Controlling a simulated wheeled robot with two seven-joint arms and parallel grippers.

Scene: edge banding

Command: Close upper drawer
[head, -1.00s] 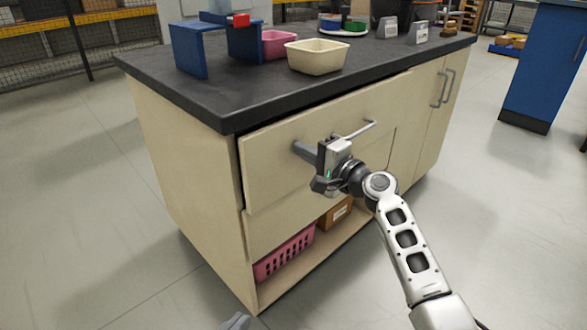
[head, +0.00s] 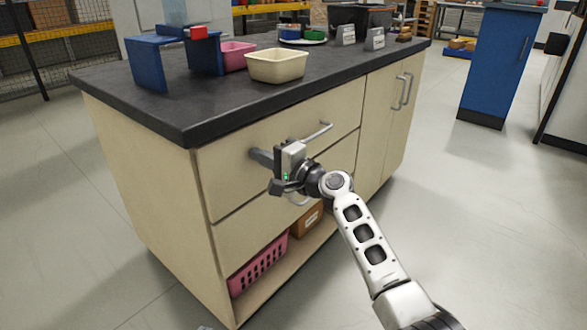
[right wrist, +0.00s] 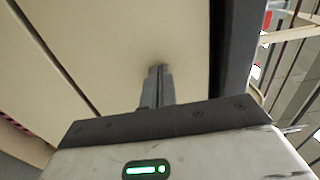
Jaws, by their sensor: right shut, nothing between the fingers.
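The upper drawer (head: 226,182) is the wide beige front just under the dark countertop. It looks flush or nearly flush with the cabinet, with only a thin seam around it. Its grey bar handle (head: 318,133) is to the right of my right gripper (head: 253,156). The right gripper is shut and empty, its fingertips at the drawer front, left of the handle. In the right wrist view, the closed fingers (right wrist: 157,75) meet the beige drawer face (right wrist: 120,40) and appear to touch it. My left gripper is not in view.
The black countertop (head: 190,112) overhangs the drawer and carries a cream bin (head: 276,66), a pink bin (head: 237,55) and a blue stand (head: 150,65). Below are a lower drawer (head: 232,238) and an open shelf with a pink basket (head: 258,264).

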